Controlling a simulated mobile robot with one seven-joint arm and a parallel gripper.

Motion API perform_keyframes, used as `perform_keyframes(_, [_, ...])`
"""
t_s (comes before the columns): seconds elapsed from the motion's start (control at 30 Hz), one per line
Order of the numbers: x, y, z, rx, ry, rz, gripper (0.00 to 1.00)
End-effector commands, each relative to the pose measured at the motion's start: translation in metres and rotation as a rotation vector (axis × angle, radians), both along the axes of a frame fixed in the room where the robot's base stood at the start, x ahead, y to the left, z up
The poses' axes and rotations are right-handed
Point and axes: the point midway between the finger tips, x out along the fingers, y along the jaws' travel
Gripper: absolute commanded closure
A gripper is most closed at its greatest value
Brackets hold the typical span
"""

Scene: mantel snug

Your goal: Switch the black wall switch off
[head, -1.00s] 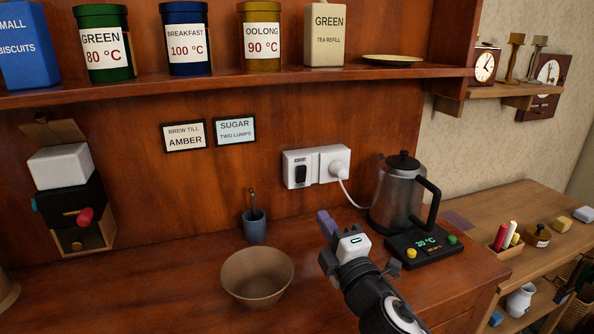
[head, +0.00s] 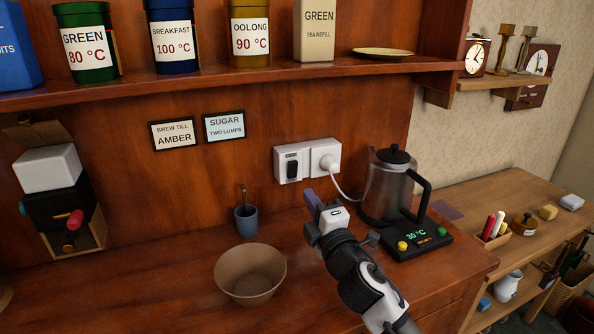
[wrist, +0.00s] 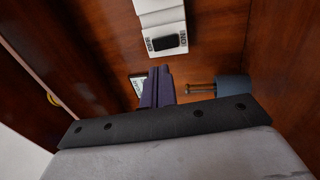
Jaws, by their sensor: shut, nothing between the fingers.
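The black wall switch (head: 292,170) sits in a white plate on the wooden back panel, left of a white socket (head: 325,156) with a plug in it. In the wrist view the switch (wrist: 166,43) shows near the top, ahead of the fingertips. My gripper (head: 310,197) is below and slightly right of the switch, apart from it. Its purple fingers (wrist: 157,85) are together with nothing between them. I cannot tell from these frames which way the rocker is tilted.
A kettle (head: 387,188) on a base reading 30 °C stands right of my gripper, with the white cord running to it. A brown bowl (head: 250,285) and a blue cup (head: 246,222) stand to the left. A shelf of tins (head: 250,72) runs above.

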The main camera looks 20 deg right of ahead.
Motion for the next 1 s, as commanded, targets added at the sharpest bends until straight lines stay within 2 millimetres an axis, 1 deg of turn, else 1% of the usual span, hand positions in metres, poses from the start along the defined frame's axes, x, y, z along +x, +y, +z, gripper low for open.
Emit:
perform_keyframes(0.03, [0.011,0.001,0.006,0.001,-0.001,0.003,1.00])
perform_keyframes(0.2, [0.042,0.002,0.011,0.002,0.000,0.002,1.00])
perform_keyframes(0.3, [0.058,0.003,0.015,0.002,0.000,0.001,1.00])
perform_keyframes(0.43, [0.073,0.003,0.017,0.000,0.000,0.000,1.00])
perform_keyframes(0.63, [0.084,0.002,0.017,0.000,0.000,-0.001,1.00])
perform_keyframes(1.0, [0.085,0.003,0.018,-0.001,0.003,0.000,1.00])
